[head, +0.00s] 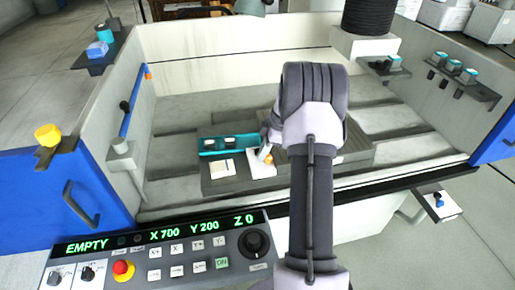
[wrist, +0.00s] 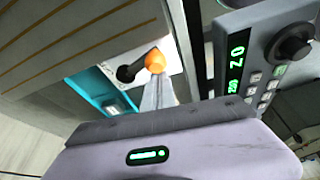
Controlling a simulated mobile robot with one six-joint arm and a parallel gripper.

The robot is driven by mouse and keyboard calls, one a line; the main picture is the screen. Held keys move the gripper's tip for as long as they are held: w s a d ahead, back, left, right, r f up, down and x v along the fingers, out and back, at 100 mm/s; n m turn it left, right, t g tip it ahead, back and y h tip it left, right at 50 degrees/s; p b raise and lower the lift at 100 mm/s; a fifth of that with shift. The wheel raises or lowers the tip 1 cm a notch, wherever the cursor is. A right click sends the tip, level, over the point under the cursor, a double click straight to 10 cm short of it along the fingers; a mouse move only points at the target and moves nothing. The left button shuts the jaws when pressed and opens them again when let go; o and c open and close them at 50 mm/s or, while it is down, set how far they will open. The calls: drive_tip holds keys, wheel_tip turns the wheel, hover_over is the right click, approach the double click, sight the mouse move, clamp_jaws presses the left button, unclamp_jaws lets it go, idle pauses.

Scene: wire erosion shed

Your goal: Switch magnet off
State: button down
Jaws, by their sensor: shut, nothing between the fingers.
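An orange knob (wrist: 155,60) with a dark stem shows just beyond my gripper (wrist: 158,84) in the wrist view. My gripper's fingers are shut and empty, their tips close to the knob; I cannot tell whether they touch it. In the head view the orange part (head: 266,155) is small and partly hidden by my gripper (head: 268,142). It sits by a pale block (head: 259,167) on a dark plate (head: 215,184) in the machine tank. I cannot read its switch position or be sure it is the magnet's switch.
The control panel (head: 170,262) at the front reads EMPTY, X 700, Y 200, Z 0. Tank walls (head: 105,120) enclose the work area. My arm hides part of the plate.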

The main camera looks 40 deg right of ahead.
drive_tip(key=shift+s+d+p, duration=0.2)
drive_tip(key=shift+d+p, duration=0.25)
drive_tip(key=shift+d, duration=0.1)
drive_tip(key=shift+s+d+p, duration=0.2)
drive_tip(key=shift+d+p, duration=0.2)
drive_tip(key=shift+d, duration=0.1)
drive_tip(key=shift+d, duration=0.1)
